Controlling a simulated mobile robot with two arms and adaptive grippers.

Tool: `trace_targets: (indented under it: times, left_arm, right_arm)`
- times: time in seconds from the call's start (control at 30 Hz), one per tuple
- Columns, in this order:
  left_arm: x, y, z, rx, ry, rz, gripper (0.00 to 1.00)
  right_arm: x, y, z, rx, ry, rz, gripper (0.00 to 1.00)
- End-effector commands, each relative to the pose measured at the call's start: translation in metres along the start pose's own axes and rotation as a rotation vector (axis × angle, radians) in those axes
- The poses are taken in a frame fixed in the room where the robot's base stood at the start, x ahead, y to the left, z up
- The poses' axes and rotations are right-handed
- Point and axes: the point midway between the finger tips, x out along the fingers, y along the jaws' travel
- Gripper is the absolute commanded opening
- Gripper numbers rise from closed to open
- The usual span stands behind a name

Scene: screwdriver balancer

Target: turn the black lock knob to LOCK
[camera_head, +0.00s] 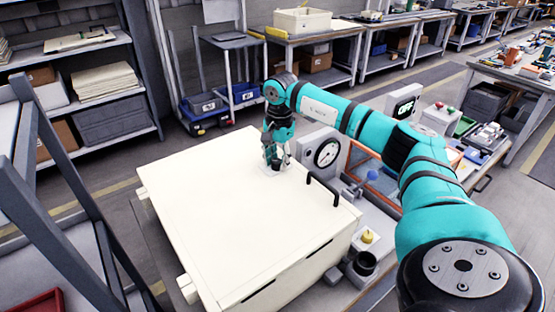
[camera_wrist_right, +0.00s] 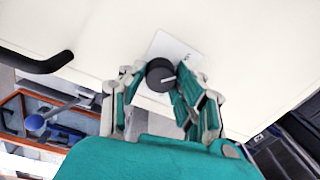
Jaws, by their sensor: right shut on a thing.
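The black lock knob (camera_wrist_right: 160,75) shows in the right wrist view, on a pale square plate (camera_wrist_right: 178,50) fixed to the cream cabinet top (camera_wrist_right: 245,40). A light pointer line on the knob points to the right and slightly up in that view. The plate's lettering is too small to read. My right gripper (camera_wrist_right: 158,88) is shut on the knob, with one finger on each side. In the head view my right gripper (camera_head: 275,163) reaches down onto the cabinet top (camera_head: 210,200) near its back edge and hides the knob. My left gripper is in neither view.
A black bar handle (camera_head: 322,190) stands on the cabinet top right of my right gripper. A round dial gauge (camera_head: 326,153) stands close behind it. A yellow knob (camera_head: 367,237) and a black cup (camera_head: 364,264) are at the cabinet's right side. The cabinet top's left part is clear.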

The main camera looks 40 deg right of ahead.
Motion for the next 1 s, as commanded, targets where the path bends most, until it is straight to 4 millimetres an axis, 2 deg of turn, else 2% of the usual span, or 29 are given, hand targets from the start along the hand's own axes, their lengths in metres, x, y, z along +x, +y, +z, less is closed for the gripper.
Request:
trace_targets:
  times: [0.3, 0.33, 0.5, 0.8, 0.93, 1.0]
  left_arm:
    - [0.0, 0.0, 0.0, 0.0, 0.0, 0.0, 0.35]
    - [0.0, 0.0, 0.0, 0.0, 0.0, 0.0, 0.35]
    - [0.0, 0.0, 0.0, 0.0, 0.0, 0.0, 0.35]
    - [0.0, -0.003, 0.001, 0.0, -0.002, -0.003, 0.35]
    - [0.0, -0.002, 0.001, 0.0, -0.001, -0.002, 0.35]
    - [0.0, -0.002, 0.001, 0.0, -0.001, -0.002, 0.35]
  right_arm:
    - [-0.002, -0.001, 0.0, -0.003, 0.0, -0.006, 0.0]
    - [-0.002, -0.001, 0.0, -0.003, 0.001, -0.006, 0.33]
    - [-0.001, -0.001, 0.0, -0.002, 0.001, -0.004, 0.55]
    - [-0.002, -0.001, 0.0, -0.002, 0.001, -0.002, 0.55]
    - [-0.015, -0.001, 0.0, -0.002, 0.0, -0.004, 0.55]
    - [-0.028, -0.001, 0.0, -0.002, 0.0, -0.006, 0.55]
